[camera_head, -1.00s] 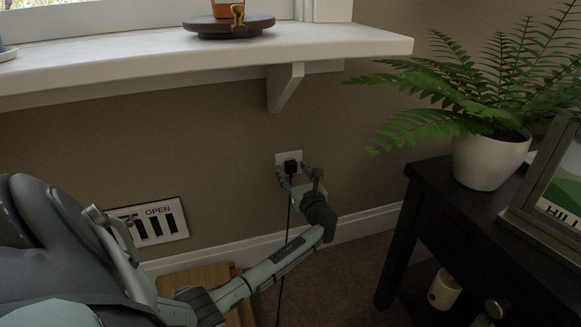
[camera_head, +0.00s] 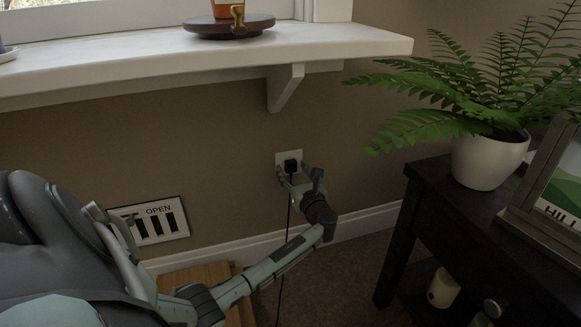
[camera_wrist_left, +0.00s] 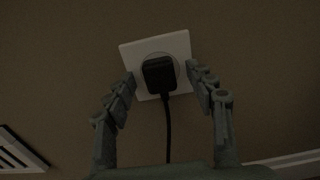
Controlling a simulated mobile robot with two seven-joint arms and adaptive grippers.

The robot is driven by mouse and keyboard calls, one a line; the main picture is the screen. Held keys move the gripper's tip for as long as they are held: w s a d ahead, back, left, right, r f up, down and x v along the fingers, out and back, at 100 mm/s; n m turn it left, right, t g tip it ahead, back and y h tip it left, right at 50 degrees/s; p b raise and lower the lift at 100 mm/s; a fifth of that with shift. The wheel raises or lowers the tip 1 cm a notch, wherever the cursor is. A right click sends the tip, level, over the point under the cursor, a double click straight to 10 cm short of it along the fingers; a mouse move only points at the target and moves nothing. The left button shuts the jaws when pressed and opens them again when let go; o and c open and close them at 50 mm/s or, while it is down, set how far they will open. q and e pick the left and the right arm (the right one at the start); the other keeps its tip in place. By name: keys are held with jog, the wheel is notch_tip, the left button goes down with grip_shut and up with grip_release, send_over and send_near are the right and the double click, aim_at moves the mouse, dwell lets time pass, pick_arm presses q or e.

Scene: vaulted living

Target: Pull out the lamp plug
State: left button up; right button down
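The black lamp plug (camera_head: 290,166) sits in a white wall socket (camera_head: 281,158) below the window ledge. Its black cord (camera_head: 288,215) hangs down from it. The plug (camera_wrist_left: 159,74) and the socket plate (camera_wrist_left: 183,45) also show in the left wrist view. My left gripper (camera_head: 292,172) is at the socket, with one finger on each side of the plug. In the left wrist view the gripper (camera_wrist_left: 160,84) is open, with gaps between both fingers and the plug. My right gripper is not in view.
The white ledge (camera_head: 345,42) and its bracket (camera_head: 285,88) overhang the socket. A dark side table (camera_head: 440,200) with a potted fern (camera_head: 485,160) stands to the right.

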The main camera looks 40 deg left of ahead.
pick_arm(q)
grip_shut()
dwell(0.3)
jog(key=p+v, duration=0.3)
jog(key=v, duration=0.3)
dwell(1.0)
jog(key=shift+o, duration=0.4)
grip_release()
jog(key=v, duration=1.2)
jog(key=shift+s, duration=0.1)
